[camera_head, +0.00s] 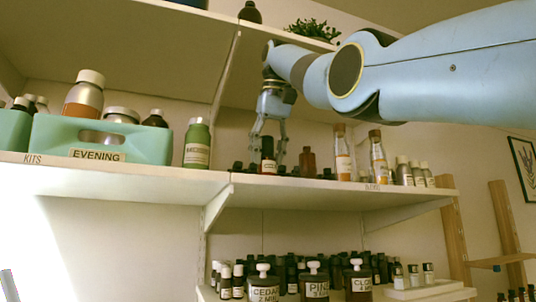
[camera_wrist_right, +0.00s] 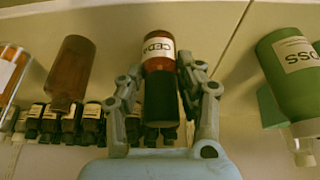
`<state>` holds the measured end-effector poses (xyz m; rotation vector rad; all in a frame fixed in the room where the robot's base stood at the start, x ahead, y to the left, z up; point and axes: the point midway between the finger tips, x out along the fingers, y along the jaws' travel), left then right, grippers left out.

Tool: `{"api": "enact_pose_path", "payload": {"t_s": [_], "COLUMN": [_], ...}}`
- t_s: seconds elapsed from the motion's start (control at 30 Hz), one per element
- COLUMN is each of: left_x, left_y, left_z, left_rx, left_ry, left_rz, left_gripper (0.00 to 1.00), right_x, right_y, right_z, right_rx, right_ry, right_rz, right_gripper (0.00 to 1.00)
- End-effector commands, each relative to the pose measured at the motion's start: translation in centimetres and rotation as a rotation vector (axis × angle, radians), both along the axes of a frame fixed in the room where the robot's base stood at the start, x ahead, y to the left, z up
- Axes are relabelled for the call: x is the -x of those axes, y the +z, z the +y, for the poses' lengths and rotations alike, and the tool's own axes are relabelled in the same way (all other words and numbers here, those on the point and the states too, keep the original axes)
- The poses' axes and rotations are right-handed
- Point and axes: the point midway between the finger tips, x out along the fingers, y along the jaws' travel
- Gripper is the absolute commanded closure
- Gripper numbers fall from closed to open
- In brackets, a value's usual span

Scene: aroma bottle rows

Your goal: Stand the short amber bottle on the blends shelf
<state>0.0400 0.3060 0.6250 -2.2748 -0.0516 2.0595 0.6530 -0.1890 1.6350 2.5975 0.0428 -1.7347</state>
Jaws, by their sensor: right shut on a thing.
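My right gripper (camera_head: 268,148) reaches down from the upper right to the middle shelf (camera_head: 330,185). It is shut on a short amber bottle (camera_head: 268,164) with a black cap and a white label.
Small dark bottles (camera_wrist_right: 70,122) stand in a row close by. A green bottle (camera_head: 197,145) and a mint crate (camera_head: 100,143) marked "EVENING" are to the left. Lower down are several dark labelled bottles (camera_head: 315,283).

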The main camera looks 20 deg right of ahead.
Motion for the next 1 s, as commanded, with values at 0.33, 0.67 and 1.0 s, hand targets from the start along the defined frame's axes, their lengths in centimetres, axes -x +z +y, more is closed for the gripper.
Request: {"api": "enact_pose_path", "payload": {"t_s": [0.33,0.67,1.0], "left_x": [0.1,0.1,0.0], "left_y": [-0.1,0.7,3.2], "left_z": [0.0,0.0,0.0], "left_rx": [0.0,0.0,0.0], "left_ry": [0.0,0.0,0.0], "left_rz": [0.002,0.001,0.0], "left_gripper": [0.6,0.6,0.6], "right_x": [0.0,0.8,3.6], "right_y": [-0.1,2.3,9.3], "right_z": [0.0,-0.1,-0.2], "right_rx": [0.0,0.0,0.0], "right_ry": [0.0,0.0,-0.001], "right_rz": [0.0,-0.003,-0.001], "right_gripper": [0.41,0.41,0.41]}}
